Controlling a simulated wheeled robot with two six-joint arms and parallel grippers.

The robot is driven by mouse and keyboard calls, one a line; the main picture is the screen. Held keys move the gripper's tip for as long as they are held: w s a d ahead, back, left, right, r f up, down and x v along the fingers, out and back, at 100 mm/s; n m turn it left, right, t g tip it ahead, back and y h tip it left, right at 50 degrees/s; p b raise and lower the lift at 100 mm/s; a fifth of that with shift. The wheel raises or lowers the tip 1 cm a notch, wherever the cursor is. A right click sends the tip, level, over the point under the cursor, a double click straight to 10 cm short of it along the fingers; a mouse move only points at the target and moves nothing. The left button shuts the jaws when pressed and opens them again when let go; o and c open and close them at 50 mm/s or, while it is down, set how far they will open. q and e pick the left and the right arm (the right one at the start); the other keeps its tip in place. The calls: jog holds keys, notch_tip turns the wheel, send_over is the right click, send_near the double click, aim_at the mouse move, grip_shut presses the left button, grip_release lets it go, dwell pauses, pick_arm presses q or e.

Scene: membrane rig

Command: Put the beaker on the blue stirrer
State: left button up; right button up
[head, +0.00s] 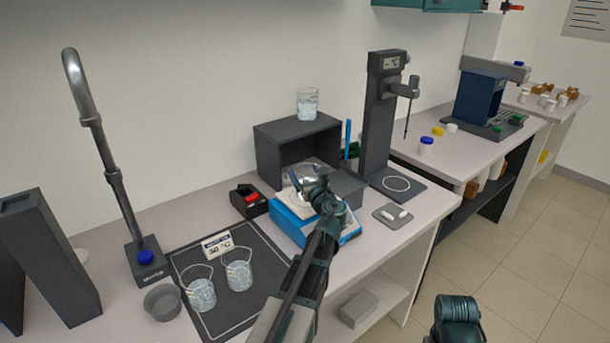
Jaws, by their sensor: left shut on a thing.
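The blue stirrer (290,224) stands on the bench in front of a dark open box. My left gripper (312,187) is over the stirrer, shut on a clear glass beaker (297,177) that is mostly hidden behind the gripper. I cannot tell whether the beaker touches the stirrer's top. Two other beakers with clear liquid, one on the left (201,294) and one on the right (238,272), stand on the dark mat (264,308). Another beaker (307,105) stands on top of the box. My right gripper is out of view.
The dark box (270,150) stands close behind the stirrer. A tall stirring stand (378,130) is to its right, with a small grey tray (399,215) holding white pieces nearby. A black-and-red block (249,202) and a 50 °C sign (217,244) are to the left.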

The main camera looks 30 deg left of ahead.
pick_arm(q)
jog(key=shift+f, duration=0.25)
jog(key=o, duration=1.4)
jog(key=shift+r, duration=0.1)
jog(key=shift+r, duration=0.1)
jog(key=shift+s+d+r, duration=0.1)
jog(key=shift+r, duration=0.05)
jog(key=v, duration=1.1)
jog(key=shift+s+d, duration=0.25)
jog(key=shift+d, duration=0.05)
